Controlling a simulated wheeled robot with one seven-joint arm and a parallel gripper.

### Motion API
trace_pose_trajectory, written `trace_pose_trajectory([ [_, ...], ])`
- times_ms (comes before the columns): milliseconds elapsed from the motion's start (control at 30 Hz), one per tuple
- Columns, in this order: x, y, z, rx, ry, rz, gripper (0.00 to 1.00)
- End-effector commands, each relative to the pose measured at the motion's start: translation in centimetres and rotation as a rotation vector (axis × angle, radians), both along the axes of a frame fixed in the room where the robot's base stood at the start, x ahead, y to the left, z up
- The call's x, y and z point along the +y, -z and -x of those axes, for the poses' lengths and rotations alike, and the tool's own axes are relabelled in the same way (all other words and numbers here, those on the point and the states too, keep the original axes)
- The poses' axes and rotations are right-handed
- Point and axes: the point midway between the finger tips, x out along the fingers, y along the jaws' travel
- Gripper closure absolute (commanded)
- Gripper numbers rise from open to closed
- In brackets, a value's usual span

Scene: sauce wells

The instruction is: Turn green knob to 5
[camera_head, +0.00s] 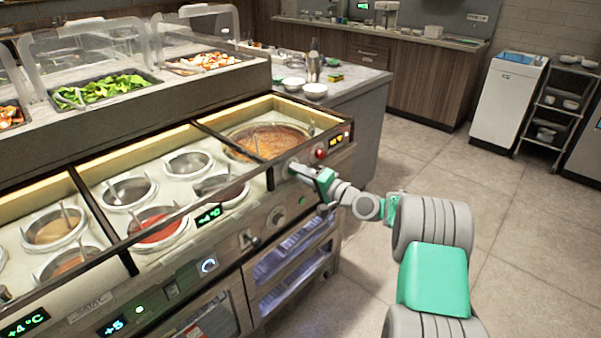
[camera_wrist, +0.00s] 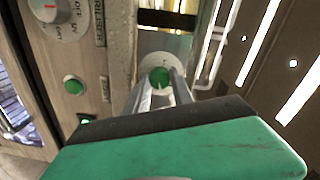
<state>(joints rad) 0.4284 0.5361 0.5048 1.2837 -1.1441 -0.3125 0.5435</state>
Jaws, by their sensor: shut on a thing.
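The green knob (camera_wrist: 159,76) sits on a pale round dial between my fingertips in the wrist view. My gripper (camera_wrist: 158,88) is shut on it, with a finger on each side. In the head view my gripper (camera_head: 297,169) reaches the upper right of the counter's front panel and hides the green knob. I cannot read the dial's numbers or the knob's setting.
A red knob (camera_head: 320,154) is just right of my gripper. A round dial (camera_head: 278,216) and a green button (camera_head: 301,201) are below it. Sauce wells (camera_head: 155,224) lie behind the panel. The floor (camera_head: 440,150) at right is clear.

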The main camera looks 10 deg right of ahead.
Motion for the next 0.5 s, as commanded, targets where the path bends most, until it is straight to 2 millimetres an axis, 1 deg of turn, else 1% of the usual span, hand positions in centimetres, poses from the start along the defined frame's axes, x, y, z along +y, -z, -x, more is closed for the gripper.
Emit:
trace_pose_trajectory([
  [267,-0.14,-0.12,-0.07,-0.003,0.003,0.000,1.00],
  [300,-0.15,-0.13,-0.08,-0.003,0.003,0.000,0.70],
  [500,-0.02,-0.07,-0.04,-0.002,0.000,0.001,0.53],
])
